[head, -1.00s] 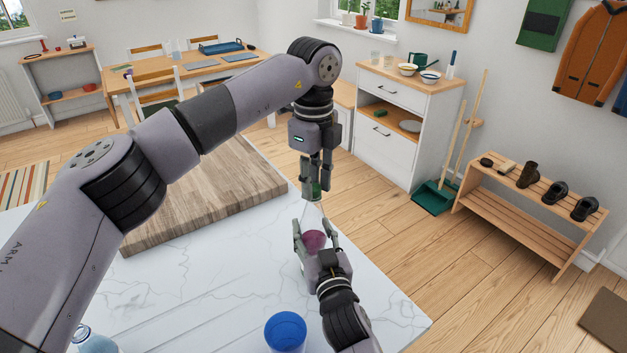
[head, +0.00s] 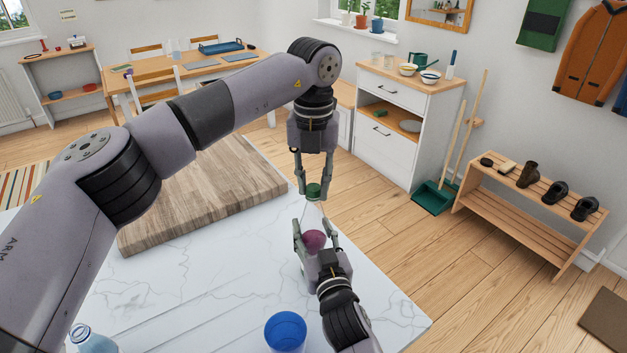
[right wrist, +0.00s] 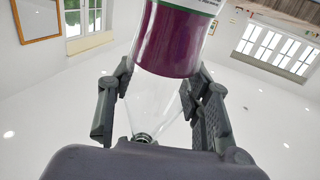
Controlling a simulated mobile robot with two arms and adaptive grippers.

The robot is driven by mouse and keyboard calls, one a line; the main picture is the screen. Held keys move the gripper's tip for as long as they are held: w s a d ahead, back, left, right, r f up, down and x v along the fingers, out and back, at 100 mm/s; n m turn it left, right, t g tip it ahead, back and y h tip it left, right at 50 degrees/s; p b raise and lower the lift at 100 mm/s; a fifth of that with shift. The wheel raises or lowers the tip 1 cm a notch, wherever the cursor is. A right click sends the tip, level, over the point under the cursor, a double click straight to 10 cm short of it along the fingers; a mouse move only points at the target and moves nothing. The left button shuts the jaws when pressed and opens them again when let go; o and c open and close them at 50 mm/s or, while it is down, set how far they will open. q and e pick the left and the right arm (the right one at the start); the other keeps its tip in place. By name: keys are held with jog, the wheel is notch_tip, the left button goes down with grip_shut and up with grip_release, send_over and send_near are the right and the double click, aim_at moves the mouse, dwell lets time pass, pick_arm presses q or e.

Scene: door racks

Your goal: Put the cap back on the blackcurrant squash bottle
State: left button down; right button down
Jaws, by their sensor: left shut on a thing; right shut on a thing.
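The blackcurrant squash bottle (head: 313,240) stands upright, clear at the neck and purple lower down. My right gripper (head: 316,236) is shut around it from the near side. In the right wrist view, where the ceiling is at the bottom, the bottle (right wrist: 172,45) shows its purple part at the top and its clear shoulder narrowing to a neck at the bottom. My left gripper (head: 314,185) points straight down above the bottle, shut on the green cap (head: 313,192). The cap is in line with the neck; I cannot tell whether they touch.
The white marble counter (head: 215,290) carries a wooden board (head: 200,200) at the back, a blue cup-like thing (head: 285,330) in front and a pale bottle (head: 90,341) at lower left. Open floor lies beyond, with a white cabinet (head: 385,150) and shoe rack (head: 520,210).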

pick_arm(q)
jog(key=m, duration=1)
jog(key=shift+m, duration=0.4)
jog(key=m, duration=1.1)
jog(key=c, duration=1.3)
grip_release()
notch_tip(320, 180, up, 12)
jog(key=shift+f, duration=0.1)
